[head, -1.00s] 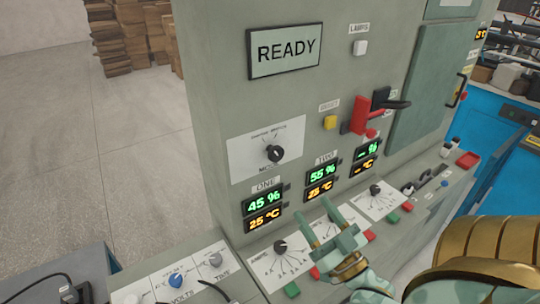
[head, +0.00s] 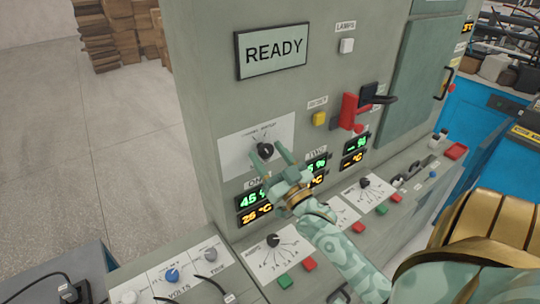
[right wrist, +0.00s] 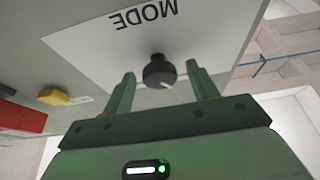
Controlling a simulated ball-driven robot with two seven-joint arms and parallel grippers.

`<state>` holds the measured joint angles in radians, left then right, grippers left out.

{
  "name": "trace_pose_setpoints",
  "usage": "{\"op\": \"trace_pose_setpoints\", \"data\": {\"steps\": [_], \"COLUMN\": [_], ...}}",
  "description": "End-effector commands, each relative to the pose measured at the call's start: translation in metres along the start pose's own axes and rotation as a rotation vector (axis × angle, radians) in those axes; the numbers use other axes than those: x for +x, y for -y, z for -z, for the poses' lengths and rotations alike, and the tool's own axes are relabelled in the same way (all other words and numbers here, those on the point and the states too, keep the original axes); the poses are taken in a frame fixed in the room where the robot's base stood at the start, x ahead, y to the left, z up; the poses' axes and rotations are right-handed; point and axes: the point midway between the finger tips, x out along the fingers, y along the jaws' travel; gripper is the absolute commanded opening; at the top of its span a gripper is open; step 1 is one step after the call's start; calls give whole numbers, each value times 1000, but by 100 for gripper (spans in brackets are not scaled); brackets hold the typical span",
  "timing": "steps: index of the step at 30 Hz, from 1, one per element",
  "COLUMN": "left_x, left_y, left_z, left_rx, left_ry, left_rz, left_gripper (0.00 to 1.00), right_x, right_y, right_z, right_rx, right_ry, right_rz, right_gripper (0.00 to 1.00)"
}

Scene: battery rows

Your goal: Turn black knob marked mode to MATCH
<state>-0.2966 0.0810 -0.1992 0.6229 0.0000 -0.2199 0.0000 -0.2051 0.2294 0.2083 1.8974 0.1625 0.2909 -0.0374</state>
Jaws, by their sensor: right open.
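The black mode knob (head: 265,149) sits on a white plate (head: 232,151) on the grey cabinet's upright face. It also shows in the right wrist view (right wrist: 159,72), below the upside-down word MODE, with a light mark on its rim. The smaller plate lettering in the head view is too small to read surely. My right gripper (head: 268,158) is open, its two green fingers on either side of the knob in the picture. In the right wrist view (right wrist: 163,85) the knob lies between the fingertips with a gap on each side. My left gripper is not in view.
A READY screen (head: 271,57) is above the plate. A yellow button (head: 319,118) and a red lever handle (head: 348,110) are to the right. Lit displays (head: 253,198) lie below, partly hidden by my gripper. The sloping desk below carries several knobs and buttons.

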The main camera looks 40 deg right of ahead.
Motion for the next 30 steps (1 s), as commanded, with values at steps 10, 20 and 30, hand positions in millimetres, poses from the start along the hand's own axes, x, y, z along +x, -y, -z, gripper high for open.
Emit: {"op": "trace_pose_setpoints", "data": {"steps": [10, 20, 30], "left_x": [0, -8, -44], "left_y": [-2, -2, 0], "left_z": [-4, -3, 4], "left_rx": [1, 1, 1], "left_ry": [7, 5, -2], "left_rz": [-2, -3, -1], "left_gripper": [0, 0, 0], "right_x": [0, 0, 2], "right_y": [0, 0, 2], "right_z": [0, 2, 6], "right_rx": [0, 44, 260], "right_ry": [0, 1, 1], "right_rz": [0, -19, -109], "right_gripper": [15, 15, 15]}}
